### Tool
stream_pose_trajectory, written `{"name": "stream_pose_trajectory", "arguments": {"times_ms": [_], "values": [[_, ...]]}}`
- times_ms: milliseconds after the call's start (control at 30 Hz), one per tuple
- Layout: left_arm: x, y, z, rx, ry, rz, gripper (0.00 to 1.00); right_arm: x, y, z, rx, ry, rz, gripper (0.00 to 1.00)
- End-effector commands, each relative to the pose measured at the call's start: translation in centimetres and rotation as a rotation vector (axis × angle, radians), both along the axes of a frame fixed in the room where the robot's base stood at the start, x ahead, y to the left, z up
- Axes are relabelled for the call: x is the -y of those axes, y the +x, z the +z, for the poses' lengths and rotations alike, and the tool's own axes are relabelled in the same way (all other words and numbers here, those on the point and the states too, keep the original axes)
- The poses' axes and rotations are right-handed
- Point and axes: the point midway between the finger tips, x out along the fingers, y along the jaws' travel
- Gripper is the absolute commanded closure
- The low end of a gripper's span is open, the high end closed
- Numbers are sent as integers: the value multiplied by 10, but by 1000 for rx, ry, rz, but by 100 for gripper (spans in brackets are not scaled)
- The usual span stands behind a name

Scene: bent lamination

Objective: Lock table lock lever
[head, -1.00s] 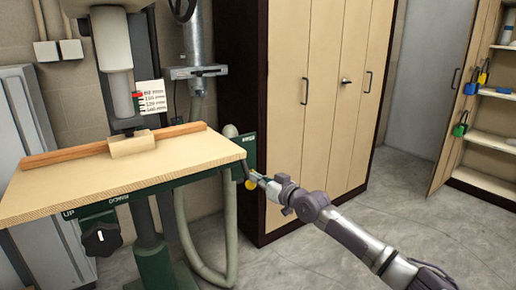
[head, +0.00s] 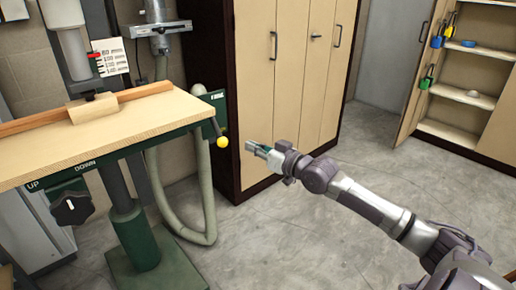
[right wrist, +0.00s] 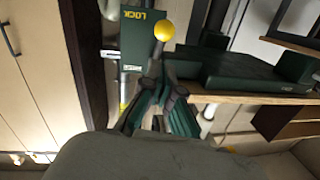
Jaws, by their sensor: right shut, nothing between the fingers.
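The table lock lever is a short dark rod ending in a yellow ball (head: 222,142). It hangs down, tilted slightly right, at the right corner of the wooden table (head: 150,117). In the right wrist view the yellow ball (right wrist: 163,32) shows beyond the fingertips, near a green plate marked LOCK (right wrist: 140,40). My right gripper (head: 250,147) is shut and empty, to the right of the ball with a small gap in the head view. In the right wrist view my right gripper (right wrist: 160,88) points toward the lever. My left gripper is out of view.
A black knob (head: 72,208) sits under the table's front edge beside UP and DOWN labels. A green column (head: 135,235) and a grey hose (head: 205,190) stand below the table. A wooden cabinet (head: 290,80) stands behind my right arm. The floor to the right is clear.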

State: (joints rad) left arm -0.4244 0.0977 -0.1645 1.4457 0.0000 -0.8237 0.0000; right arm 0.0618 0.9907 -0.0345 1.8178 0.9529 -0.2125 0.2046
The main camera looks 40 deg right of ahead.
Motion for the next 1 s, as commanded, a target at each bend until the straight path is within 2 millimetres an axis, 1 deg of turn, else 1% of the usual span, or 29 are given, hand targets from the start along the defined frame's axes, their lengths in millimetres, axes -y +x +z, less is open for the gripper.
{"name": "stream_pose_trajectory", "arguments": {"times_ms": [100,233,833,867,933,967,1000], "values": [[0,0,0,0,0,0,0,2,-10,0,-1,-2,0,100],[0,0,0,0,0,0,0,4,-16,2,2,-1,0,100],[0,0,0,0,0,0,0,4,-16,3,3,0,0,100],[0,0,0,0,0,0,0,4,-17,1,1,-1,-1,100],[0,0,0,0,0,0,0,4,-17,-10,-17,-3,-9,100],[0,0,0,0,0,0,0,5,-18,-19,-31,-5,-14,100],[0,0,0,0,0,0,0,5,-19,-35,-58,-13,-23,100]]}}
